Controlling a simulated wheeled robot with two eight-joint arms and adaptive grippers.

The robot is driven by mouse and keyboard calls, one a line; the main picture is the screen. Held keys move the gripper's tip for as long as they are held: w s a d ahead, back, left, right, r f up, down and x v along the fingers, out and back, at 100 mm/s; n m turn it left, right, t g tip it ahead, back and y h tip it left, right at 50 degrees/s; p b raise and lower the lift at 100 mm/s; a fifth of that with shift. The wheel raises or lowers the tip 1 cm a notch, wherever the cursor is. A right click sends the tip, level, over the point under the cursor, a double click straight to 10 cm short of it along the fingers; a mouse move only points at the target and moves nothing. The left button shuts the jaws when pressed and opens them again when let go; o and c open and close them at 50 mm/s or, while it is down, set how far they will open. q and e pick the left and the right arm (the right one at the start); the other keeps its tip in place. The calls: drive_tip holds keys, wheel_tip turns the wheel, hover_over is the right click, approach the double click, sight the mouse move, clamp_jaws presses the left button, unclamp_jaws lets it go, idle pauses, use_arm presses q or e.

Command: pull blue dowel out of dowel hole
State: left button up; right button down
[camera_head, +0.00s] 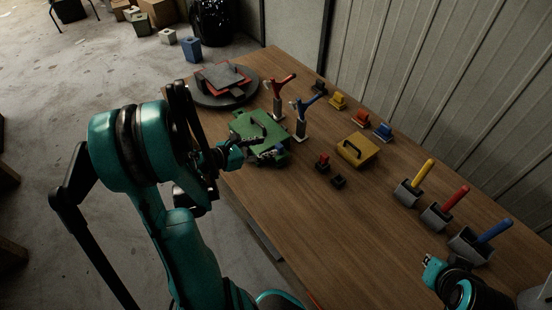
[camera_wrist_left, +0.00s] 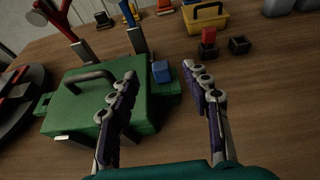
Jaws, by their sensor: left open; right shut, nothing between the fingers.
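The green mould box (camera_head: 244,124) with a dark handle stands on the table, and it also shows in the left wrist view (camera_wrist_left: 78,99). A small blue block-like piece, apparently the blue dowel (camera_wrist_left: 161,71), stands at the mould's right side by a green side lug (camera_wrist_left: 172,92). Its lower part and the hole are hidden. My left gripper (camera_head: 262,146) is at the mould's near side. In the left wrist view, its open fingers (camera_wrist_left: 160,73) lie on either side of the blue piece, apparently not touching it. My right gripper (camera_head: 432,264) is shut and empty at the lower right.
A red block sits in a black holder (camera_head: 322,167), beside an empty black holder (camera_head: 338,181). A yellow box (camera_head: 359,150), red-handled (camera_head: 282,84) and blue-handled (camera_head: 305,104) upright tools, and a dark turntable (camera_head: 241,96) stand nearby. Scoops (camera_head: 437,216) line the right. The front table is clear.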

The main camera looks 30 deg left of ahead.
sight(278, 146)
use_arm(q)
drive_tip(key=b+x, duration=0.1)
drive_tip(key=x, duration=0.3)
drive_tip(key=f+b+x, duration=0.1)
drive_tip(key=b+x, duration=0.1)
drive_tip(key=x, duration=0.1)
drive_tip(key=shift+w+f, duration=0.15)
drive_tip(key=shift+w, duration=0.05)
clamp_jaws()
